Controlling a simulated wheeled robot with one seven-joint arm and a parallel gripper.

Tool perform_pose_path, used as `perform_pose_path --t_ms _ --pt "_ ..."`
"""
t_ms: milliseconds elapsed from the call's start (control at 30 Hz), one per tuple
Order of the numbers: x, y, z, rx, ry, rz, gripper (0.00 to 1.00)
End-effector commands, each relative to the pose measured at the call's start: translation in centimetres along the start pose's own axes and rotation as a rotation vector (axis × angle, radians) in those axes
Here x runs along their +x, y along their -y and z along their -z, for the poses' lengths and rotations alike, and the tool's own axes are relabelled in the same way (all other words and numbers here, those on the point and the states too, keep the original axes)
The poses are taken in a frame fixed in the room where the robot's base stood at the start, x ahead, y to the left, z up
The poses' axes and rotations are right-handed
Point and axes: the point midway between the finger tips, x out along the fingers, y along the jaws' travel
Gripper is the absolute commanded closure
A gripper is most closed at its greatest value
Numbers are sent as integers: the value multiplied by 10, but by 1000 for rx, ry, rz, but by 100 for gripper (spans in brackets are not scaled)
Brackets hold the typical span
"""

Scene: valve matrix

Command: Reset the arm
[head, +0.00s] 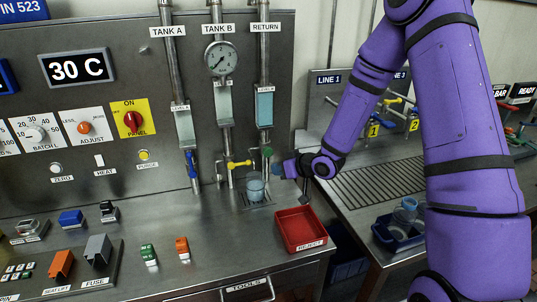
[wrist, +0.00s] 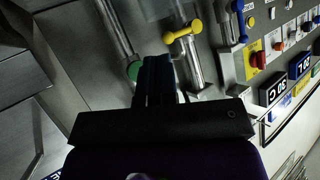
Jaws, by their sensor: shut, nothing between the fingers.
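My purple arm reaches in from the upper right in the head view. Its gripper (head: 279,169) is in front of the right end of the steel panel, close to the green valve knob (head: 267,152) under the RETURN pipe. In the wrist view my gripper (wrist: 157,62) has its dark blue fingers together, with nothing between them. The green knob (wrist: 134,70) shows just left of the fingertips there. The yellow valve handle (wrist: 183,32) lies beyond and to the right. I cannot tell whether the fingers touch the pipework.
A clear cup (head: 255,189) stands on a small grate below the valves. A red REJECT tray (head: 300,228) sits on the counter under my gripper. The blue valve handle (head: 191,164) is farther left. A side bench with a drain grille (head: 380,188) lies behind my arm.

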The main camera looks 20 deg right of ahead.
Motion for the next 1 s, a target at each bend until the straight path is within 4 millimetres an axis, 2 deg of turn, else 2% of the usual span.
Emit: perform_pose_path --t_ms 200,367,667,1000 --pt "-2 0 3 -6 4 -8 100" --pt "-17 -2 20 -46 47 -73 100" --pt "-86 -3 68 -115 188 -301 100" --pt "-183 22 106 -87 310 -514 100"
